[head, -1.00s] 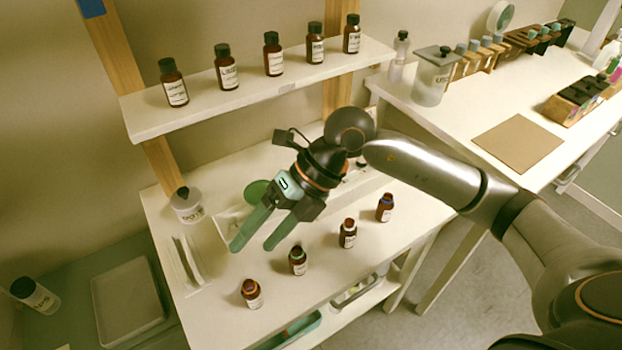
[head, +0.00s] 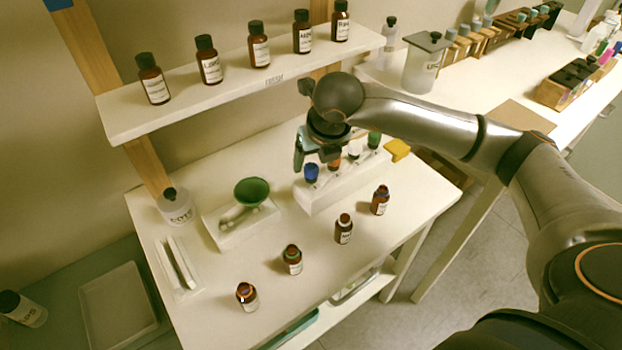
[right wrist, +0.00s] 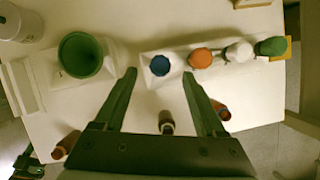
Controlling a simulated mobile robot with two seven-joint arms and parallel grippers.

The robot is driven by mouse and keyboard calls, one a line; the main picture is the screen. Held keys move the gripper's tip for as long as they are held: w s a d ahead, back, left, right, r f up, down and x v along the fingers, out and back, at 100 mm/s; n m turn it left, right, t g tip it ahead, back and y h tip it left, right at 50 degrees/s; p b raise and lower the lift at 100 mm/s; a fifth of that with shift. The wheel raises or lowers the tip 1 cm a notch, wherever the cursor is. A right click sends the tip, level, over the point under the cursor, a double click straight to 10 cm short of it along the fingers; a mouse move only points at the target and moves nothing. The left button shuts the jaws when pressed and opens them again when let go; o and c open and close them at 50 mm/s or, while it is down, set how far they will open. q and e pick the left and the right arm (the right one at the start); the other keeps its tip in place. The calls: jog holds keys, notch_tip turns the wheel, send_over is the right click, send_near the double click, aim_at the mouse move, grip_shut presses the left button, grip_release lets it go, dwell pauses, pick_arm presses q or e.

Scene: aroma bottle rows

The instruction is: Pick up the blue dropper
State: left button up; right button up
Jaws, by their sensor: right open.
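The blue dropper (head: 311,172) stands upright at the left end of a white rack (head: 322,199) on the table. In the right wrist view the blue dropper (right wrist: 160,66) shows from above as a round blue top. My right gripper (right wrist: 159,75) is open, with one green finger on each side of the blue dropper and no visible contact. In the head view the right gripper (head: 310,160) hangs over the rack and partly hides it.
Orange (right wrist: 201,58), white (right wrist: 239,51) and green (right wrist: 271,46) droppers stand in the rack beside the blue one. A green funnel (head: 252,191) is to the left. Several brown bottles stand along the front, including one (head: 343,229). A shelf (head: 226,95) with bottles is behind.

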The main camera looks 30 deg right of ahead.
aim_at(312, 167)
jog(key=x, duration=0.5)
jog(key=shift+p, duration=0.3)
jog(key=c, duration=0.8)
jog(key=shift+r, duration=0.1)
notch_tip(312, 167, up, 10)
jog(key=shift+b, duration=0.3)
